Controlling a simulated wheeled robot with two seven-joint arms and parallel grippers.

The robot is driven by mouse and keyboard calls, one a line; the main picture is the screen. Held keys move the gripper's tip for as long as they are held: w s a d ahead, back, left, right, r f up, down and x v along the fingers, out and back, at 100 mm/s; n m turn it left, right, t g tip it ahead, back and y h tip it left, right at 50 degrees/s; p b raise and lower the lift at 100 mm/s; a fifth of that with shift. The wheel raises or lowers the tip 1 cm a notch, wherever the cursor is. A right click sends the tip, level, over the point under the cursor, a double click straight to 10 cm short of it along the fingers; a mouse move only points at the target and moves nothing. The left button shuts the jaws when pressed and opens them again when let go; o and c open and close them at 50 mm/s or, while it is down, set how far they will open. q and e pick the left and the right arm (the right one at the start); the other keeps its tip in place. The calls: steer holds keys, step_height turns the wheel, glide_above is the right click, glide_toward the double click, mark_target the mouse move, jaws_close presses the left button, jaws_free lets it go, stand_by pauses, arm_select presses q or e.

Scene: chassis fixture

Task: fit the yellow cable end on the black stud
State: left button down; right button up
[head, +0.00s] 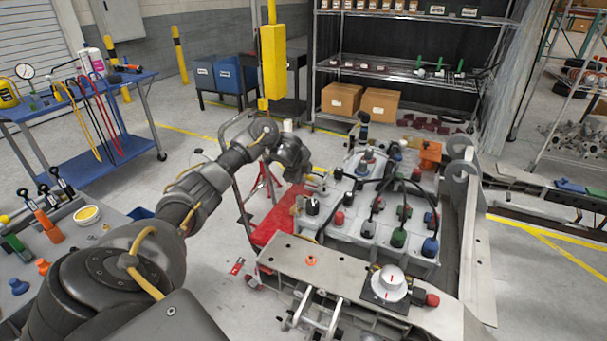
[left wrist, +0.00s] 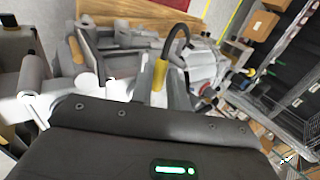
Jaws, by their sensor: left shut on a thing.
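My left gripper (head: 312,178) reaches in from the left over the near-left part of the grey block with studs. In the left wrist view the gripper (left wrist: 158,84) is shut on the yellow cable end (left wrist: 160,74). A black cable curves up and away from it. In the head view the yellow end (head: 318,171) shows only as a small patch by the fingers. A dark, black-topped stud (head: 312,204) stands on the block just below the gripper, with a gap between them. I cannot tell how the cable end lines up with it. My right gripper is out of view.
The block (head: 338,238) carries several red, green, blue and black fittings, with black cables arching over them. A metal plate (head: 330,262) with a round white dial (head: 389,283) lies in front. A red creeper (head: 272,226) is on the floor to the left.

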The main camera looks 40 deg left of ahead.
arm_select(q)
steer(key=shift+f+b, duration=0.3)
steer(key=shift+f, duration=0.35)
steer(key=shift+f+b, duration=0.3)
steer(key=shift+f, duration=0.35)
steer(key=c, duration=1.3)
jaws_free()
step_height(320, 180, up, 7)
steer(key=p, duration=0.7)
steer(key=shift+p, duration=0.4)
